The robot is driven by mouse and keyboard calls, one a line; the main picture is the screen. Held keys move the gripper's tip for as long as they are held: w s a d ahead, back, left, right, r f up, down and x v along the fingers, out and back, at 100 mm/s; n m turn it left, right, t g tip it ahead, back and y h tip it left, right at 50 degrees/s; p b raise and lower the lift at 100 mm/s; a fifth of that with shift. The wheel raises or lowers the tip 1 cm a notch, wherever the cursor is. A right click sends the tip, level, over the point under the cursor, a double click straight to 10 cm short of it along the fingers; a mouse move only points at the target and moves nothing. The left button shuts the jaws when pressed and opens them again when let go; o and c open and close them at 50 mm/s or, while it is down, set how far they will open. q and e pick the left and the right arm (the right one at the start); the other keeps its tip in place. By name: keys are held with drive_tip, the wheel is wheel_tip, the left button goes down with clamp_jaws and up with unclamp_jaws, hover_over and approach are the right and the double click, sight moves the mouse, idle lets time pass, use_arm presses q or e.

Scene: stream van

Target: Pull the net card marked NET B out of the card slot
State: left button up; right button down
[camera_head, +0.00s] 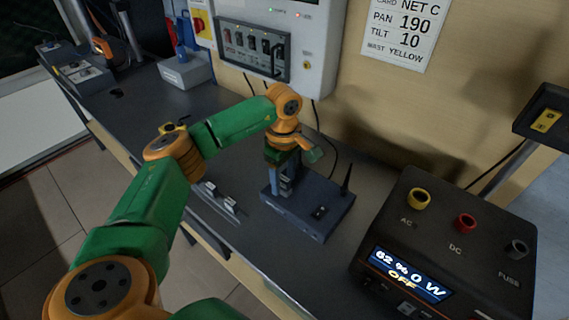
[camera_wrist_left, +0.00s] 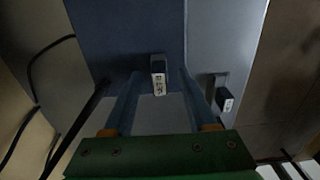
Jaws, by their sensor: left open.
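The dark blue net device (camera_head: 312,218) with the card slot stands on the bench in the head view, with a black antenna at its right. My left gripper (camera_head: 284,186) is above its left part, pointing down, its fingers open. In the left wrist view, a small dark card end with a white label (camera_wrist_left: 158,76) shows between the two open fingers, in front of the blue device (camera_wrist_left: 120,35). I see a gap on each side of it. The label's text is too small to read surely. My right gripper is not in view.
Two small labelled cards (camera_head: 230,205) stand in a low holder left of the device; one shows in the left wrist view (camera_wrist_left: 224,98). A black power box (camera_head: 440,250) stands at the right. A wall panel (camera_head: 265,45) is behind. A sheet (camera_head: 402,30) reads NET C.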

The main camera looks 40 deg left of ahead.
sight(284, 178)
use_arm(q)
drive_tip(key=shift+f, duration=0.35)
drive_tip(key=shift+c, duration=0.8)
clamp_jaws()
drive_tip(key=shift+r, duration=0.25)
drive_tip(key=shift+r+p, duration=1.2)
drive_tip(key=shift+r, duration=0.1)
wheel_tip(284, 178, up, 3)
drive_tip(key=p, duration=0.2)
drive_tip(key=shift+p, duration=0.4)
